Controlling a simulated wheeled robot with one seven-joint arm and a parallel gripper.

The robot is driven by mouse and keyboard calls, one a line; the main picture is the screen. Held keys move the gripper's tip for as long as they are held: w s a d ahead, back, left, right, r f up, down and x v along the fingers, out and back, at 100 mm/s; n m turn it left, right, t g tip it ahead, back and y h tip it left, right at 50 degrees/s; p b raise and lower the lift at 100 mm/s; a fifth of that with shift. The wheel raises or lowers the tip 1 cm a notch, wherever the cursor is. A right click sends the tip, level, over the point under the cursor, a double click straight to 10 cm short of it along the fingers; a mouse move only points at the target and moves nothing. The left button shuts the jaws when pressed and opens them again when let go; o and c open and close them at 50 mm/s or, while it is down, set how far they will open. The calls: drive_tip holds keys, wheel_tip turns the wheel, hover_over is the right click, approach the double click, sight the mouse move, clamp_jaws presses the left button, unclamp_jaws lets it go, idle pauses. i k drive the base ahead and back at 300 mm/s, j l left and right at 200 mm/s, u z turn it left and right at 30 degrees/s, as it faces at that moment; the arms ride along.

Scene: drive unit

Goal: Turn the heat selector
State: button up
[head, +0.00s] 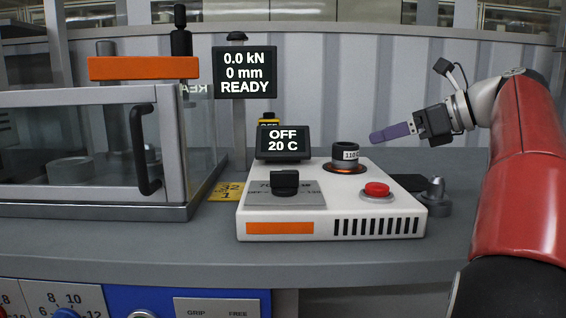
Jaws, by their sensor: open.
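The heat selector (284,183) is a black knob on a grey marked plate (292,200), on the top left of a white heater unit (330,202). The small display (283,143) behind it reads OFF and 20 C. My gripper (377,137) is at the right, above the back right of the unit, with its purple fingers pointing left. It is apart from the selector and holds nothing that I can see. The fingers overlap in this view, so the gap between them is hidden.
A black-and-white cylinder marked 110 (346,155) stands on the unit's glowing ring. A red button (377,189) is at its front right. A small metal weight (436,192) stands right of the unit. A glazed press enclosure (80,150) with a black handle fills the left. Air above the selector is clear.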

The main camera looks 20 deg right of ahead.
sight(282, 183)
drive_tip(key=k, duration=1)
